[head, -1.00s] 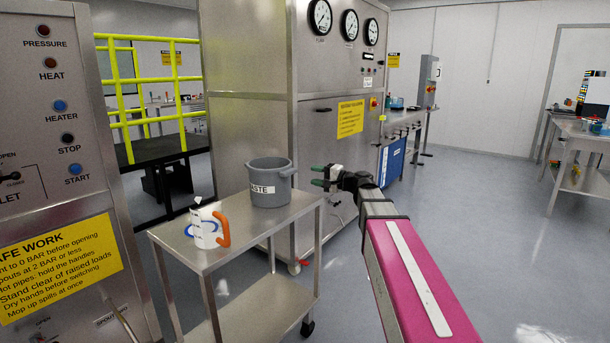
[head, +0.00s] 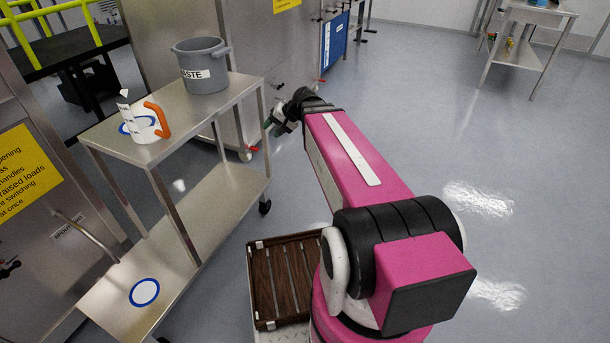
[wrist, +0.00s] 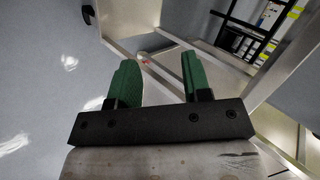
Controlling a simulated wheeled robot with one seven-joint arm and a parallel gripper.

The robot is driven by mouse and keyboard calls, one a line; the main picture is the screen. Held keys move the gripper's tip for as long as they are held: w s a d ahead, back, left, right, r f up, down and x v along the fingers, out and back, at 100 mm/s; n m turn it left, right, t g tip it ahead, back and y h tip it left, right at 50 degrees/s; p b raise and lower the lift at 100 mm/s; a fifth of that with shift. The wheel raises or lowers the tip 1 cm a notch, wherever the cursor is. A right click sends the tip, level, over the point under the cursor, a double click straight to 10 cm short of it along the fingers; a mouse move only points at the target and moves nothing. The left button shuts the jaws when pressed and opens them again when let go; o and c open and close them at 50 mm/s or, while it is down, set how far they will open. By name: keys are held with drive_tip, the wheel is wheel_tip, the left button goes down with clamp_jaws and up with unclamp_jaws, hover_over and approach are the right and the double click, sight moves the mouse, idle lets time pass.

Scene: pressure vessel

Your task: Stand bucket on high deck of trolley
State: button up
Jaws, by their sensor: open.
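The grey bucket (head: 205,70), with a white label ending in "ASTE", stands upright on the high deck (head: 172,108) of the steel trolley, at its far end. The trolley's low deck (head: 185,235) is bare apart from a blue ring mark (head: 144,292). My gripper (head: 272,122) is to the right of the trolley, below and apart from the bucket, and it holds nothing. In the wrist view its two green fingers (wrist: 158,78) are spread, with pale metal frame bars beyond them. The bucket cannot be made out in the wrist view.
A white jug (head: 140,121) with an orange handle stands on the high deck, nearer than the bucket, with blue ring marking at it. A brown slatted tray (head: 283,280) is beside my base. A steel cabinet (head: 175,25) rises behind the trolley. The floor (head: 500,170) to the right is clear.

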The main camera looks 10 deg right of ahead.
drive_tip(key=s+d+f+n+g+h, duration=0.3)
drive_tip(key=s+d+f+h, duration=0.5)
drive_tip(key=s+f, duration=0.5)
drive_tip(key=shift+s+d+g, duration=0.2)
drive_tip(key=shift+d+g, duration=0.2)
drive_tip(key=shift+d, duration=0.05)
drive_tip(key=shift+f, duration=0.1)
